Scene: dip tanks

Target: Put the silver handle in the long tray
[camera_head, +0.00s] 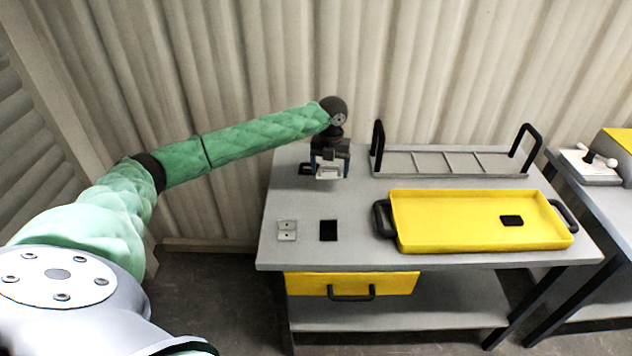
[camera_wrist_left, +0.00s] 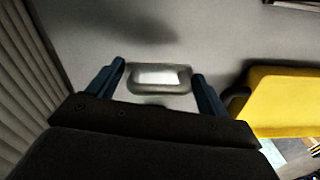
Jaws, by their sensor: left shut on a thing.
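The silver handle (camera_head: 327,174) is a small pale metal loop at my left gripper (camera_head: 329,166), over the back left of the grey table. My left gripper is shut on it. In the left wrist view the silver handle (camera_wrist_left: 158,79) shows between the two blue fingers of the left gripper (camera_wrist_left: 158,85). The long yellow tray (camera_head: 450,215) lies on the table to the right of the gripper, with black grips at its ends. A small black piece (camera_head: 511,220) lies in its right part. My right gripper is not in view.
A grey rack (camera_head: 450,163) with tall black end handles stands behind the tray. A silver plate (camera_head: 287,231) and a black square (camera_head: 328,230) lie at the front left of the table (camera_head: 355,261). A yellow drawer (camera_head: 310,283) is below. Another table stands at the right.

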